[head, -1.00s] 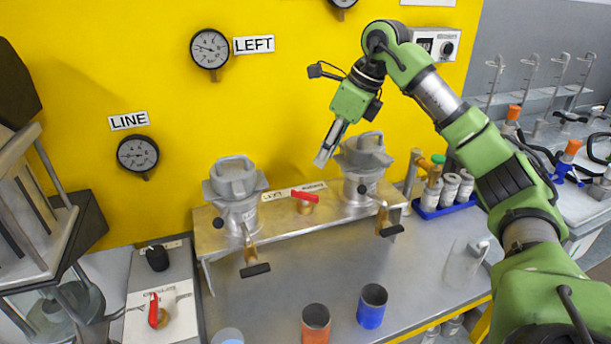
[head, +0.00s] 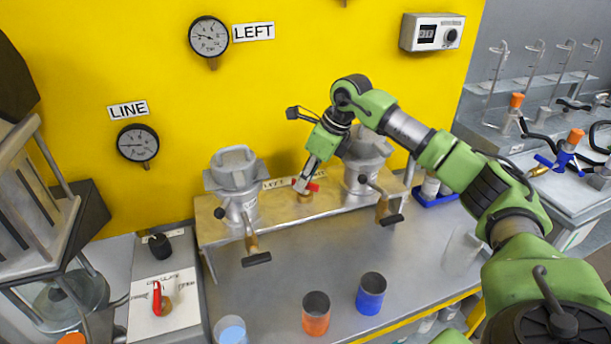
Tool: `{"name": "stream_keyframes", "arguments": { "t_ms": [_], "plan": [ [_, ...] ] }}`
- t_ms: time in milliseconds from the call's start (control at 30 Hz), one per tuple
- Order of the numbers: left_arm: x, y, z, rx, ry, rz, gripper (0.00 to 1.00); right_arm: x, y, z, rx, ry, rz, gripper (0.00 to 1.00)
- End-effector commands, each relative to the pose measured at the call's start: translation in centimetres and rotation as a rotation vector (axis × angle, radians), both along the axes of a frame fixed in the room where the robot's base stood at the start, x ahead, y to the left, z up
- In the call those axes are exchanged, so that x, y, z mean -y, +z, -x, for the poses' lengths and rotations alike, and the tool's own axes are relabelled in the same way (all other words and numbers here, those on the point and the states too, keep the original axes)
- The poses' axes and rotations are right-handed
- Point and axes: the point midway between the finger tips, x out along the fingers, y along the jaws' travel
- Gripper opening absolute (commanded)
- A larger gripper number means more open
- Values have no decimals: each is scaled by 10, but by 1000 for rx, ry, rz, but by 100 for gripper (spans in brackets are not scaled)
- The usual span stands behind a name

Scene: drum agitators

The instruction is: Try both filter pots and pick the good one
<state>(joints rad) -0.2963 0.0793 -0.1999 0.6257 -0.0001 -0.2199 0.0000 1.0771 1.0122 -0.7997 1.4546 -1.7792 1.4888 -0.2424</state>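Two grey metal filter pots stand on a brass-coloured bench stand (head: 280,229): the left pot (head: 237,203) and the right pot (head: 360,188), which my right arm partly hides. Each has a clamped lid and a black-handled outlet tap at the front. Between them is a red-handled selector valve (head: 313,187) with a partly hidden label behind it. My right gripper (head: 304,184) points down at this valve, its fingertips at the red handle. I cannot tell whether the fingers grip it. The LEFT gauge (head: 209,37) and LINE gauge (head: 138,144) hang on the yellow wall. My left gripper is not in view.
An orange cup (head: 316,318), a blue cup (head: 371,296) and a cup with pale blue liquid (head: 230,332) stand at the front. A panel at left has a red-handled valve (head: 158,299) and black knob (head: 159,246). A display box (head: 432,33) is on the wall.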

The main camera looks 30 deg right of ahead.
Motion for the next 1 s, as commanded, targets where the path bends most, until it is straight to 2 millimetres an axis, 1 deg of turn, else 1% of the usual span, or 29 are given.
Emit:
{"name": "stream_keyframes", "arguments": {
  "t_ms": [100,333,367,400,433,767,1000],
  "plan": [
    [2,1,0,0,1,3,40,0,-4,-1,0,0,1,26],
    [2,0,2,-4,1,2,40,-1,-4,-1,0,0,1,26],
    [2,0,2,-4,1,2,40,-1,-4,-1,0,0,1,18],
    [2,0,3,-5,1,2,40,-1,-4,-1,0,0,1,8],
    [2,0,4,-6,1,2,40,-1,-4,-1,0,0,1,0],
    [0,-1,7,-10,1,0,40,-1,-4,-1,1,-10,0,0],
    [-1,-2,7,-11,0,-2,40,-1,-4,-2,2,-98,2,0]
  ]
}}
